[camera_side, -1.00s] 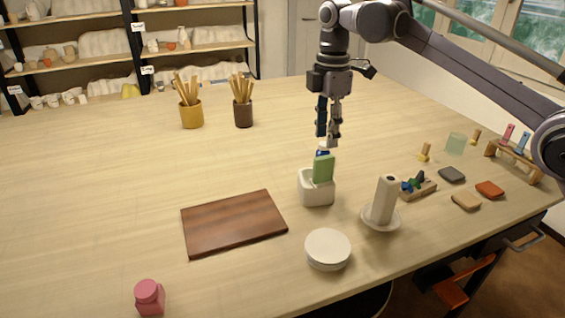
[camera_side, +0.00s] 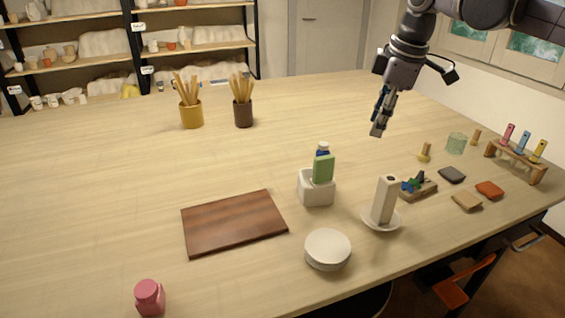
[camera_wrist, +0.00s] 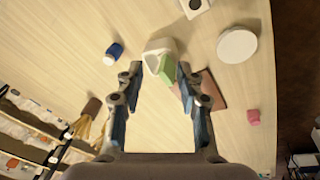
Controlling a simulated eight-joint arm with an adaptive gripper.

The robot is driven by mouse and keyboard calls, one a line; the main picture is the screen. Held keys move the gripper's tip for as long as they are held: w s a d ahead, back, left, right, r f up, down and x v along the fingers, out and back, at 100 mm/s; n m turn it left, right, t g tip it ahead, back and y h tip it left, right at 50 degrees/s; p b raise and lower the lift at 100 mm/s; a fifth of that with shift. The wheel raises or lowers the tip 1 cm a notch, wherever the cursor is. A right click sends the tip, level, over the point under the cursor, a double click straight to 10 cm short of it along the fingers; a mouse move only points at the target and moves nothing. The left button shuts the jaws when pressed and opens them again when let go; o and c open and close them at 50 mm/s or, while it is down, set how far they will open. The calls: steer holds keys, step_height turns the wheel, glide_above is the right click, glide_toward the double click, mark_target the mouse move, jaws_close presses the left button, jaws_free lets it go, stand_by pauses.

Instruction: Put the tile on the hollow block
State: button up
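My gripper (camera_side: 380,130) hangs tilted in the air above the right part of the table; its fingers are apart and empty in the wrist view (camera_wrist: 160,80). A tall beige block (camera_side: 386,199) with a dark hole in its top stands upright on a white saucer (camera_side: 367,222). Three small flat tile-like pieces lie at the right: a dark grey one (camera_side: 452,174), an orange-red one (camera_side: 490,190) and a tan one (camera_side: 467,201). I cannot tell which is the tile. My gripper touches none of these.
A white holder (camera_side: 317,190) with a green block (camera_side: 323,169) stands mid-table, a blue bottle (camera_side: 323,150) behind it. Nearby are a brown board (camera_side: 234,223), round white object (camera_side: 328,248), small caddy (camera_side: 419,190), glass (camera_side: 456,143) and rack (camera_side: 515,160). The left table is mostly clear.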

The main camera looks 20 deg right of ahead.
steer(key=s+d+f+m+t, duration=0.2)
steer(key=s+d+f+m, duration=0.2)
steer(key=s+f, duration=0.4)
steer(key=s+d+f+m+t, duration=0.2)
steer(key=s+d+f+m, duration=0.3)
steer(key=s, duration=0.6)
step_height(320, 180, down, 3)
steer(key=shift+s+d+r+m+t, duration=0.1)
steer(key=shift+s+d+m+t, duration=0.2)
steer(key=shift+m, duration=0.8)
